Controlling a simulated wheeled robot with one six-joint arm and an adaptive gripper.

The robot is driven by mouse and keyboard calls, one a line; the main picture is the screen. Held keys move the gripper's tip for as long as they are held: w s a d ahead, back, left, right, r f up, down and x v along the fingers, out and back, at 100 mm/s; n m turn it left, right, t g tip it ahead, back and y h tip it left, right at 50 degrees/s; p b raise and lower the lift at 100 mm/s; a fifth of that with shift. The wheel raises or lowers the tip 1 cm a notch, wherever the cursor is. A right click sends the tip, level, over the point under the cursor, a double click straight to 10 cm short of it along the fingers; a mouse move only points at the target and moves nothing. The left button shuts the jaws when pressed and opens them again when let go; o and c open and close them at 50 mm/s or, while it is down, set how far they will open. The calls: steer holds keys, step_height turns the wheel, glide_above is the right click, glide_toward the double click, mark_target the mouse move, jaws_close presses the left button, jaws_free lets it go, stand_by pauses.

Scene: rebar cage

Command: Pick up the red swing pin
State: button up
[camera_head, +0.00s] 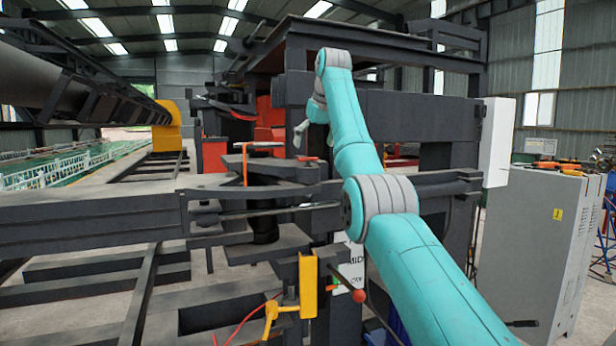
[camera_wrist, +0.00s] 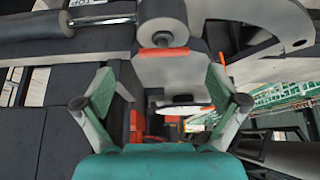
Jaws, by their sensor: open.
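The red swing pin (camera_head: 245,163) stands upright in the head view, a thin orange-red T shape on the dark swing bracket of the frame. My gripper (camera_head: 300,136) is up and to the right of it in that view, apart from it. In the wrist view my gripper (camera_wrist: 166,98) shows two fingers spread wide with nothing held between them. A short orange-red bar (camera_wrist: 163,52) lies beyond the fingers there, near a grey rounded part; I cannot tell for sure whether it is the pin's handle.
A dark steel beam (camera_head: 90,217) runs leftward from the bracket. A yellow block (camera_head: 308,284) and a red-knobbed lever (camera_head: 358,295) are below. A grey cabinet (camera_head: 530,255) stands at right. Open air surrounds the upper part of the pin.

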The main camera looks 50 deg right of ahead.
mark_target(309, 161)
steer(key=shift+w+x, duration=0.25)
steer(key=shift+x, duration=2.3)
steer(key=shift+a+r, duration=0.1)
steer(key=shift+a, duration=0.05)
jaws_close()
